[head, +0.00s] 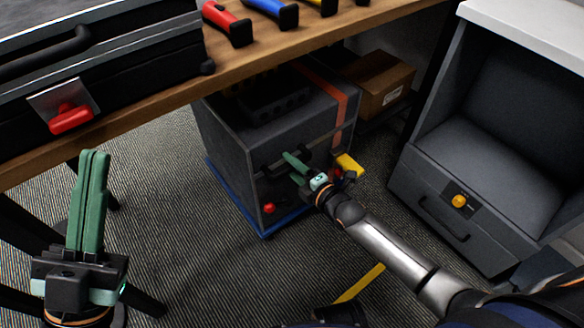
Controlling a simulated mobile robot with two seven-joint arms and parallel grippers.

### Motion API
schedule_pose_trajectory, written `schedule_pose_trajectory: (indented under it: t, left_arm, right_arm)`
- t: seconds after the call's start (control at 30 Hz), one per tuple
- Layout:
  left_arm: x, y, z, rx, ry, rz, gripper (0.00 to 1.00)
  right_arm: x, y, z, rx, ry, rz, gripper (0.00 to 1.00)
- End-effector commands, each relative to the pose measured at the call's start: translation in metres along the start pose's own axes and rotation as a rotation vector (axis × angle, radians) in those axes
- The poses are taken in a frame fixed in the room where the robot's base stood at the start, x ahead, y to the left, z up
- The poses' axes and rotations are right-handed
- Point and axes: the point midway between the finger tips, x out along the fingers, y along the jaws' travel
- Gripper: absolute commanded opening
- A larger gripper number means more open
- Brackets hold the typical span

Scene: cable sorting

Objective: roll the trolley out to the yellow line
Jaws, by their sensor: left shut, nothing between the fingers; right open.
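The trolley is a dark grey box (225,160) with a blue base edge, standing on the carpet partly under the wooden table. An orange stripe runs down it, and a dark handle bar is on its front face. My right gripper (300,163) is at this handle, with its green fingers open; whether the bar lies between them I cannot tell. A piece of the yellow line (360,283) shows on the floor in front of the trolley, partly hidden by my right arm. My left gripper (92,165) is shut and empty, raised at the left, apart from the trolley.
The wooden table (165,103) spans above, bearing a black case (110,75) with a red latch and several coloured-handled tools. A cardboard box (383,85) sits behind the trolley. A grey cabinet (425,180) with a drawer stands at the right. Carpet in front of the trolley is open.

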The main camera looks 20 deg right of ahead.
Motion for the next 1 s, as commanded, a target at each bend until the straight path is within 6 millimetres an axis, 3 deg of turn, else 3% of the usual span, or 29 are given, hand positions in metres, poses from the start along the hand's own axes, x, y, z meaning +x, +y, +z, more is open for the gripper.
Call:
schedule_pose_trajectory:
  t: [0.13, 0.6, 1.0]
  left_arm:
    - [0.0002, 0.0001, -0.0001, -0.001, -0.001, 0.0, 0.0]
    - [0.0005, -0.0004, 0.0, -0.004, -0.001, -0.007, 0.0]
    - [0.0004, -0.0002, 0.0, -0.004, -0.002, -0.006, 0.0]
  right_arm:
    - [-0.0002, 0.0002, -0.0002, 0.001, 0.0, 0.0, 0.52]
    - [-0.0005, 0.0001, -0.0002, 0.001, 0.0, 0.0, 0.0]
    - [-0.0006, 0.0001, -0.0001, 0.001, 0.0, 0.0, 0.0]
